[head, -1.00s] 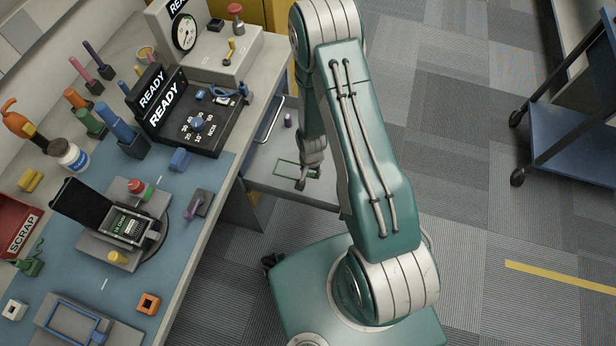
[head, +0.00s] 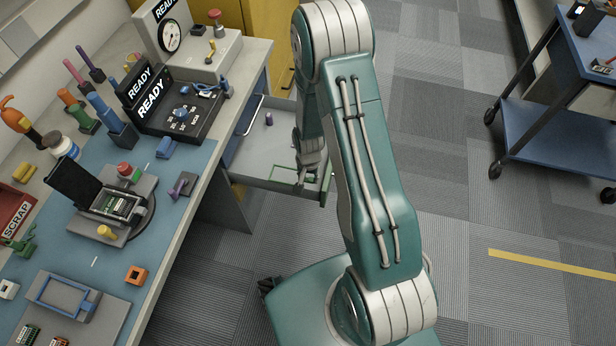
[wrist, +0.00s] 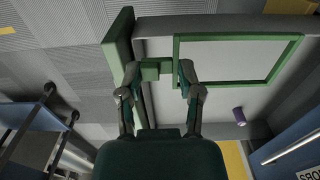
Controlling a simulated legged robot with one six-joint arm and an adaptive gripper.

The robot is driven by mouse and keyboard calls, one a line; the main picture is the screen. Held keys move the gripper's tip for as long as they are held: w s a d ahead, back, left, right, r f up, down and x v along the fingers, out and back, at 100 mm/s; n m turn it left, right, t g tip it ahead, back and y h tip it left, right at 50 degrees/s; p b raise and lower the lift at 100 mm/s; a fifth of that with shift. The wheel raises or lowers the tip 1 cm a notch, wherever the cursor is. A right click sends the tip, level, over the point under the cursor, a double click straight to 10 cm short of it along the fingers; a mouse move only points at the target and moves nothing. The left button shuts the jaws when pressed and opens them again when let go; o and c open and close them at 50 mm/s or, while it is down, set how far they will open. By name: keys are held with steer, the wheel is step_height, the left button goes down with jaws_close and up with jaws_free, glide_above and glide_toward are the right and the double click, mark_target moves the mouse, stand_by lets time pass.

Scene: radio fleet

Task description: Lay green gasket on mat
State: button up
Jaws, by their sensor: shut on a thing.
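The green gasket (wrist: 237,38) is a thin rectangular frame with a small block-like tab on one side. In the wrist view, my gripper (wrist: 158,68) is shut on that tab. The gasket shows over the grey inside of the open drawer (head: 258,150); I cannot tell whether it touches the drawer floor. In the head view, my gripper (head: 303,178) is at the drawer's outer end, and the gasket is small there and partly hidden by it. The blue mat (head: 55,245) lies on the bench to the left.
A purple cylinder (head: 269,118) stands in the drawer. The mat carries a grey fixture with a dark raised lid (head: 72,183), an orange square block (head: 136,275) and a blue frame on a grey plate (head: 68,297). A blue cart (head: 560,140) stands at the right.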

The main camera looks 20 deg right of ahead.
steer(key=shift+r, duration=0.1)
steer(key=shift+d+r, duration=0.1)
steer(key=shift+r, duration=1.8)
